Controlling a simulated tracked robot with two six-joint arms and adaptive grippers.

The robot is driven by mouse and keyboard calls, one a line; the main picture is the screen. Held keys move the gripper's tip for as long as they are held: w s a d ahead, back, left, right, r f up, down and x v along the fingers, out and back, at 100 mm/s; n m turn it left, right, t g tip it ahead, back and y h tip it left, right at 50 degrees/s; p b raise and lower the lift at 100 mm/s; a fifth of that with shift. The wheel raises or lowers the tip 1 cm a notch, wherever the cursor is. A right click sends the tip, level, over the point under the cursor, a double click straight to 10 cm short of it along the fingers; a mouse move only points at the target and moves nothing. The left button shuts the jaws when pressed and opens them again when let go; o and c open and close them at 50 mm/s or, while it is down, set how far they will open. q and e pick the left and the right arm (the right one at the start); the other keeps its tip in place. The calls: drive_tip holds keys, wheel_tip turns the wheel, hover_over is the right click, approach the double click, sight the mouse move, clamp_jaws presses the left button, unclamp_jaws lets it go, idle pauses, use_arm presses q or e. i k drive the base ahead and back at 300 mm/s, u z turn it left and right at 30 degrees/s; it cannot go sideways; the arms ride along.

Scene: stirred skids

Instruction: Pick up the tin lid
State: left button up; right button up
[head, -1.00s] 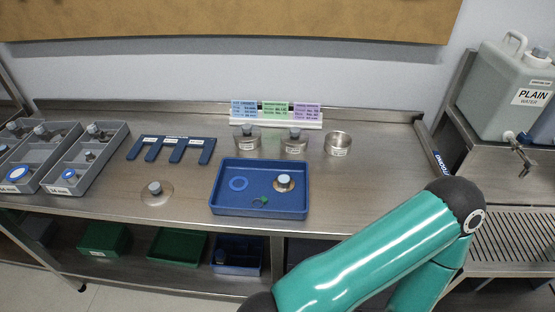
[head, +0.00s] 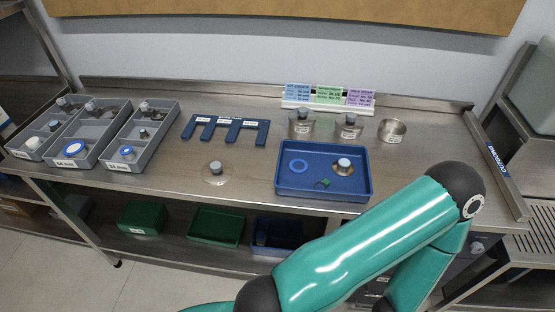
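A round, flat disc with a grey knob (head: 215,172) lies on the steel bench, left of the blue tray (head: 324,193). A second, smaller disc with a grey-blue knob (head: 343,168) lies inside the blue tray at its right side. I cannot tell for certain which of the two is the tin lid. An open steel tin (head: 392,130) stands behind the tray with no lid on it. Two labelled tins with knobbed tops, one on the left (head: 301,125) and one on the right (head: 348,127), stand beside it. Neither of my grippers is in view; teal arm links of mine fill the lower right.
Grey divided bins (head: 140,137) stand at the left. A blue slotted rack (head: 226,131) and a coloured card stand (head: 328,97) sit behind. Bench around the lone disc is clear.

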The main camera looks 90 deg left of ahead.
sight(220, 171)
drive_tip(key=u, duration=0.05)
drive_tip(key=k, duration=2.3)
drive_tip(key=u, duration=0.95)
drive_tip(key=i, duration=0.9)
drive_tip(key=u, duration=0.05)
